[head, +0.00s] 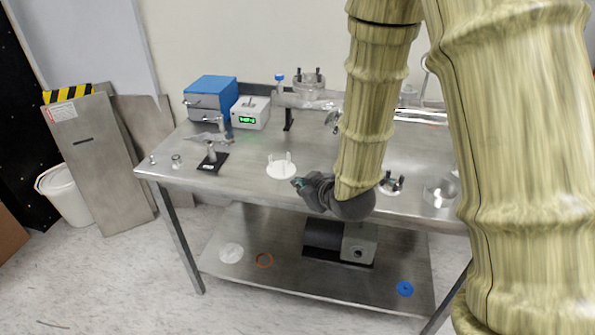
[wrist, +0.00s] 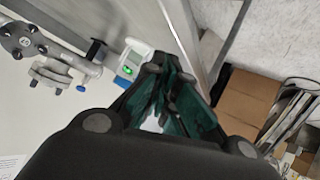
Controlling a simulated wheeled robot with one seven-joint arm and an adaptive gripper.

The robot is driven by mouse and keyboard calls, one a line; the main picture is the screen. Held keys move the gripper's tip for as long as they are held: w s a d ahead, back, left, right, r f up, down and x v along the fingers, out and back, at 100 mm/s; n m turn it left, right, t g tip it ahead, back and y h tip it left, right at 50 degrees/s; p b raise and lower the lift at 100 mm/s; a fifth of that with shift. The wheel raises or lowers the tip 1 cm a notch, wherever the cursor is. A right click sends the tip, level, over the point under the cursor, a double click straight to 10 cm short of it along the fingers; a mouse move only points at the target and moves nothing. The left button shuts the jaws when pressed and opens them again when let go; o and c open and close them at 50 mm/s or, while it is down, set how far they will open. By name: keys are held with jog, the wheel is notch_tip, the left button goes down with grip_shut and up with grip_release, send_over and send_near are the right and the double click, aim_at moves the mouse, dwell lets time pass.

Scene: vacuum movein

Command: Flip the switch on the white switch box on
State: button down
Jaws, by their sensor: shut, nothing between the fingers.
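The white switch box (head: 250,113) with a lit green display stands at the back left of the steel table, just right of a blue box. Its switch is too small to make out. My gripper (head: 297,183) is shut and empty over the table's front edge, to the right of and nearer than the switch box, well apart from it. In the wrist view a white box with a green light (wrist: 131,64) shows beyond my gripper's dark green fingers (wrist: 165,85), to their left.
The blue box (head: 212,96) stands beside the switch box. A white disc with pegs (head: 281,170) lies close to my gripper. A black-based metal stand (head: 213,160) is at the front left of the steel table (head: 245,180). A glass vessel (head: 310,85) stands at the back.

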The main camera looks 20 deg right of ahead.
jog(key=s+f+m+g+h, duration=0.1)
jog(key=s+f+m+g, duration=0.15)
jog(key=s+f, duration=0.6)
jog(key=s+f+m+g, duration=0.1)
jog(key=s+f+g, duration=0.25)
jog(key=f, duration=0.95)
jog(key=s+f+m+g, duration=0.1)
jog(key=s+f+g, duration=0.1)
jog(key=s+f, duration=0.5)
jog(key=s+f+m+g+h, duration=0.1)
jog(key=s+f+g, duration=0.2)
jog(key=s+f, duration=0.5)
jog(key=s+d, duration=0.1)
jog(key=s, duration=0.7)
jog(key=shift+s, duration=0.2)
jog(key=shift+w+a+m, duration=0.1)
jog(key=shift+a+m, duration=0.05)
jog(key=shift+m, duration=0.1)
